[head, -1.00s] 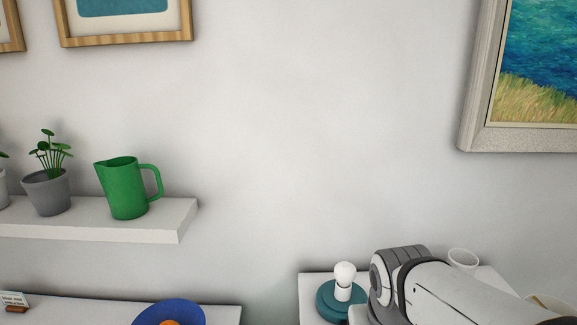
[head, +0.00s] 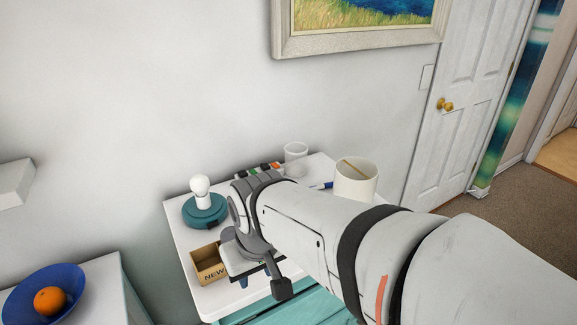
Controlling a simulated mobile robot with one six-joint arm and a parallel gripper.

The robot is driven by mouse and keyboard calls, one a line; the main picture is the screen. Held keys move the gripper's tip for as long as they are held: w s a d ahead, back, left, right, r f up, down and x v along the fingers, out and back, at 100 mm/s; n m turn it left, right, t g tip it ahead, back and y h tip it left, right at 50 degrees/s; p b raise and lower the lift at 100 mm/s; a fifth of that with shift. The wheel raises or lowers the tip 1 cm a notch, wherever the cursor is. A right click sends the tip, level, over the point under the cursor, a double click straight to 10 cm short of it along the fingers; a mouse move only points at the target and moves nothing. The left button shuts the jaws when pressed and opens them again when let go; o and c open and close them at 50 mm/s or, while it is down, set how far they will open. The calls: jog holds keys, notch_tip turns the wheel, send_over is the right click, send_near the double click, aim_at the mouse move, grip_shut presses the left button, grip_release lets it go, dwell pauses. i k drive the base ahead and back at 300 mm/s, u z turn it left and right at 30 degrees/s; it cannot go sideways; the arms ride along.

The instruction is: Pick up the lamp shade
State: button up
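The lamp base (head: 205,212), teal with a bare white bulb, stands at the table's left back corner. My gripper (head: 262,270) is over the table's front part, left of the drum and apart from it. My arm's wrist covers much of it, so its finger opening is unclear.
A small cardboard box (head: 208,266) marked NEW lies beside my gripper. A white cup (head: 296,156) and small coloured items stand at the back. A teal surface (head: 300,306) is in front. A blue bowl (head: 42,296) with an orange is at left. A door (head: 470,90) is at right.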

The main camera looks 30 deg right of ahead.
aim_at(356, 178)
jog(key=z, duration=0.25)
jog(key=k, duration=0.15)
jog(key=u, duration=1.45)
jog(key=k, duration=1.1)
jog(key=z, duration=1.6)
jog(key=i, duration=1)
jog(key=z, duration=0.1)
